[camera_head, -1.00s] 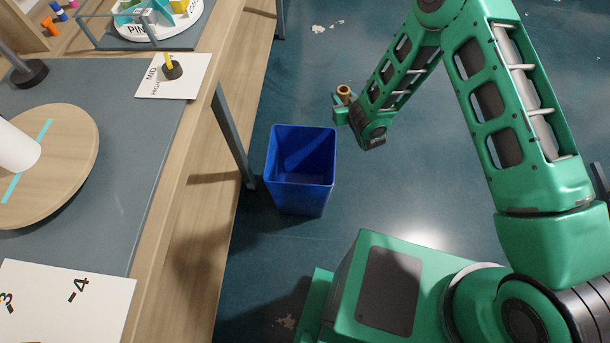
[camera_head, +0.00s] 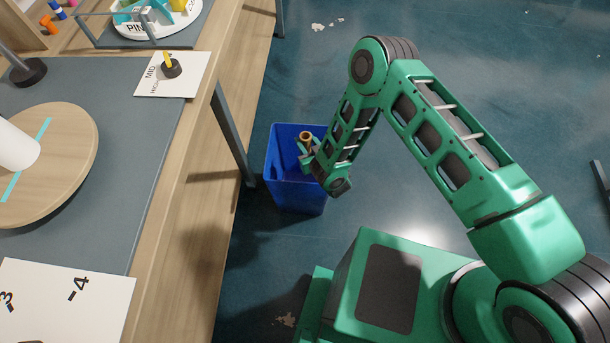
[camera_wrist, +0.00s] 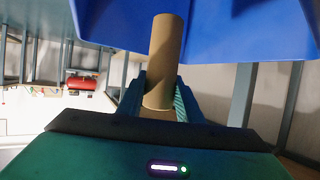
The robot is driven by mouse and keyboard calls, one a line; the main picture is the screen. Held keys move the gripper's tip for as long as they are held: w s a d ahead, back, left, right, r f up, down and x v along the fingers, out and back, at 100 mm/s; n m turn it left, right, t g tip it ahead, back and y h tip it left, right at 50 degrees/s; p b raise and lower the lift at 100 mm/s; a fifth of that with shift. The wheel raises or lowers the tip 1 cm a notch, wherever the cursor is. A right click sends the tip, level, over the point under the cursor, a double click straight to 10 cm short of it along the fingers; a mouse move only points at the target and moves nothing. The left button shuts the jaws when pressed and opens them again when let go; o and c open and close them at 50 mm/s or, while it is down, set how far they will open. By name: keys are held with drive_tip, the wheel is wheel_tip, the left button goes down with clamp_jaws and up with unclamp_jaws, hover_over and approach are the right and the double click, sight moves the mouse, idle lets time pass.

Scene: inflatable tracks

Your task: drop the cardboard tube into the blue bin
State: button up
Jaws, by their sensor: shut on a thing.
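The brown cardboard tube (camera_head: 306,138) is held upright in my gripper (camera_head: 306,152), over the right part of the blue bin's opening in the head view. The blue bin (camera_head: 290,194) stands on the floor beside the wooden bench. In the wrist view the tube (camera_wrist: 165,60) stands between the two fingers of my gripper (camera_wrist: 160,100), which are shut on it. The blue bin wall (camera_wrist: 225,30) fills the upper part of that view behind the tube. The head view does not show clearly how far the tube's lower end is from the bin.
The wooden bench (camera_head: 195,215) with a grey top runs along the left. It bears a round wooden board (camera_head: 60,185), a white card with a black knob (camera_head: 171,68) and a numbered white card (camera_head: 65,305). The bench leg (camera_head: 234,135) is close to the bin. Floor right of the bin is open.

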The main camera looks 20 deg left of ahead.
drive_tip(key=shift+f, duration=1.05)
drive_tip(key=o, duration=1.1)
drive_tip(key=shift+v, duration=5.35)
drive_tip(key=shift+w, duration=0.1)
